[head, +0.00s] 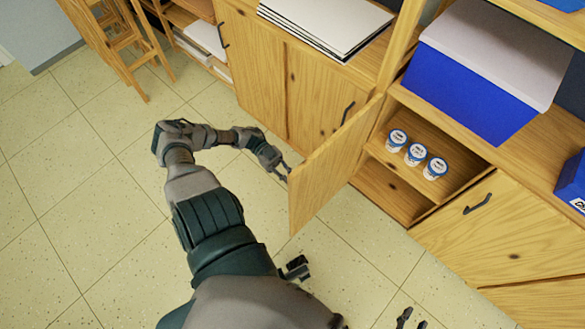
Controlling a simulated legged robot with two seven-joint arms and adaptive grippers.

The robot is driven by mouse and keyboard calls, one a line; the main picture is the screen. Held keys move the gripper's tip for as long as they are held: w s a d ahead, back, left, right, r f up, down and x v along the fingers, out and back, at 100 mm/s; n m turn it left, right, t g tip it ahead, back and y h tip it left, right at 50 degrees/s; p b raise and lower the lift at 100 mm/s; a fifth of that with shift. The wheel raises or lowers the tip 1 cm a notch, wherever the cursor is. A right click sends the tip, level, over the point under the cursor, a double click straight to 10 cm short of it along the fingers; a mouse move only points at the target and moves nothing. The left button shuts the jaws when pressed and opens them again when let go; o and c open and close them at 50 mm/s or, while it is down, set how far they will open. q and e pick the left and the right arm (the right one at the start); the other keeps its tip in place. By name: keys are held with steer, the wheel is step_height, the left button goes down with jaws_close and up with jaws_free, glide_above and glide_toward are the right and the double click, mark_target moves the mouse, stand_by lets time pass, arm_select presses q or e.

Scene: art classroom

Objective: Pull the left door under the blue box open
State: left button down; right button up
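The blue box (465,92) with a pale lid sits on the wooden cabinet at the upper right. Below it, the left door (332,168) stands swung open, jutting out toward the left from its hinge side. The compartment (400,198) behind it is exposed. My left arm reaches up and across, and its small-looking gripper (284,172) is beside the door's outer edge, with its fingers apart and nothing seen between them. Whether it touches the door is unclear. My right gripper (353,293) is close to the camera at the bottom, fingers spread wide and empty, over the floor.
The neighbouring right door (475,222) is closed, with a dark handle. More closed doors (318,98) lie left. A wooden stool (118,40) stands at the upper left. The tiled floor (90,200) is clear.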

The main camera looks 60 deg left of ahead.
arm_select(q)
steer(key=shift+f, duration=0.15)
steer(key=c, duration=1.2)
jaws_free()
steer(key=shift+a, duration=0.1)
steer(key=s+a, duration=0.2)
steer(key=a, duration=1)
steer(key=shift+f, duration=0.1)
